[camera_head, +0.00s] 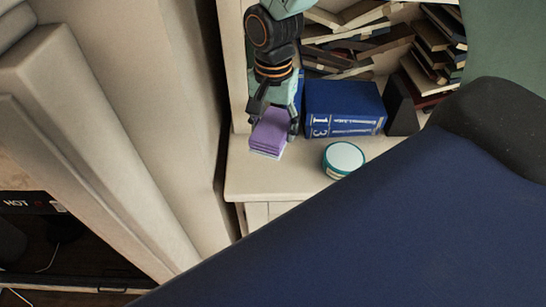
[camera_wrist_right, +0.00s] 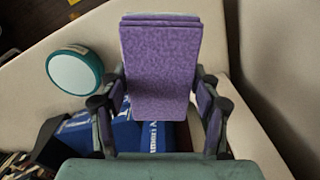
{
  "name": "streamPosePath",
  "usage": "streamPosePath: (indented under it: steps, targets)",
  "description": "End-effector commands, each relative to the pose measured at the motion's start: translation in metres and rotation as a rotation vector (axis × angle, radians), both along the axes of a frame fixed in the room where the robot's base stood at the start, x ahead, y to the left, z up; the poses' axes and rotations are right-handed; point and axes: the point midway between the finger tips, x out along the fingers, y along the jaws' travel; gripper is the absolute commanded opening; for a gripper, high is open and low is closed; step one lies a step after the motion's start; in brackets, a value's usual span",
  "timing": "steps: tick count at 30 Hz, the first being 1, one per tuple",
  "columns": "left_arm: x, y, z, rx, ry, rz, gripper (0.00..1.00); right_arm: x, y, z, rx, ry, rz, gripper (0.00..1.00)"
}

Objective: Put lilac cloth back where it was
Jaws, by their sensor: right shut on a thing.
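The lilac cloth (camera_head: 269,133) is a folded purple stack. It shows large in the middle of the right wrist view (camera_wrist_right: 161,65). My right gripper (camera_head: 273,118) comes down from the top of the head view. It is shut on the cloth, with one finger at each side, and it also shows in the wrist view (camera_wrist_right: 158,95). The cloth is at the left end of the cream shelf top (camera_head: 260,182), in front of the blue books. I cannot tell whether its underside touches the shelf. My left gripper is not in view.
Thick blue books (camera_head: 345,107) stand close to the right of the cloth, with a dark bookend (camera_head: 402,105) beside them. A round teal-rimmed tin (camera_head: 344,158) sits near the front edge. Loose books (camera_head: 365,40) are piled behind. A cream wall panel (camera_head: 180,110) is close on the left.

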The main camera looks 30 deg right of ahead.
Motion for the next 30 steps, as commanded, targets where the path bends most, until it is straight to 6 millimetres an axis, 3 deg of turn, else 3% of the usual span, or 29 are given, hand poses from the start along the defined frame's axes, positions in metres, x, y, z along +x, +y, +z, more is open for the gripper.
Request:
streamPosePath:
  steps: [6,14,21,30]
  targets:
    - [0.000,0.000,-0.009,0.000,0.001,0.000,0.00,-0.004,0.002,-0.043,0.000,0.005,0.001,0.34]
    - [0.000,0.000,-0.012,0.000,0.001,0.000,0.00,-0.003,0.002,-0.063,0.000,0.002,0.001,0.34]
    - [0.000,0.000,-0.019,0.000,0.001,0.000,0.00,-0.003,0.001,-0.094,0.000,0.003,0.002,0.34]
    - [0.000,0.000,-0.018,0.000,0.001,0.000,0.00,-0.001,0.000,-0.096,0.001,0.001,0.001,0.34]
